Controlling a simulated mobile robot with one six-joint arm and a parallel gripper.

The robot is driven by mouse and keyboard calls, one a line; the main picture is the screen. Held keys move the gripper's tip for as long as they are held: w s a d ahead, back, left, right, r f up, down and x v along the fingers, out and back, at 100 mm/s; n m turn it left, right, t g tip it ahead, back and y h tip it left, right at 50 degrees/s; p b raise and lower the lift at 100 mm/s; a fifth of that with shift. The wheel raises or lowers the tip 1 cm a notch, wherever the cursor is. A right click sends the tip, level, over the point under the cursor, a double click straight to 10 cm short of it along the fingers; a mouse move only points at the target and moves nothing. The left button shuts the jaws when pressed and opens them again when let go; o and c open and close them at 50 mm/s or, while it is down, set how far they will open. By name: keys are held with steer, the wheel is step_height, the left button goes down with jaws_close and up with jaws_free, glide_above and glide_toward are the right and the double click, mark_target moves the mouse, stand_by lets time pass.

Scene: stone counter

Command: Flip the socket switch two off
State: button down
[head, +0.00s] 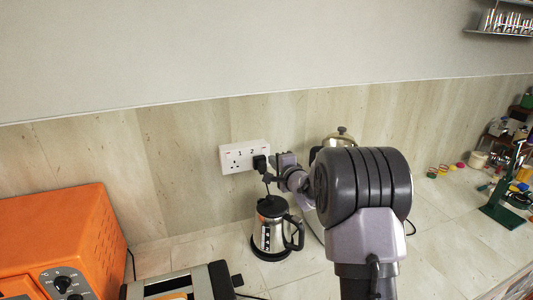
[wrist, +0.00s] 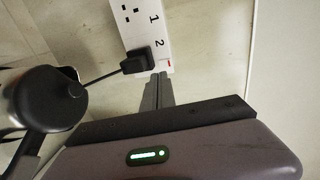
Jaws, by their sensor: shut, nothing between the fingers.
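A white double wall socket (head: 238,159) is fixed to the wood-look wall panel. The digits 1 and 2 are printed on it, and it also shows in the wrist view (wrist: 138,20). A black plug (head: 260,163) sits in the outlet by the 2; it is also in the wrist view (wrist: 137,60). Switch two (wrist: 168,64), with a red mark, shows at the socket's end near the fingertips. My gripper (wrist: 160,76) is shut and empty, its tips close to that switch. I cannot tell whether they touch. In the head view, my gripper (head: 270,176) is beside the plug.
A steel kettle with a black lid (head: 271,228) stands below the socket, close to my gripper; it also shows in the wrist view (wrist: 40,98). An orange oven (head: 60,240) and a toaster (head: 180,285) are at left. Green-stand clutter (head: 505,205) is at far right.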

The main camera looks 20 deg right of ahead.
mark_target(263, 149)
steer(key=w, duration=0.6)
steer(key=shift+w+f, duration=0.1)
steer(key=shift+w, duration=0.4)
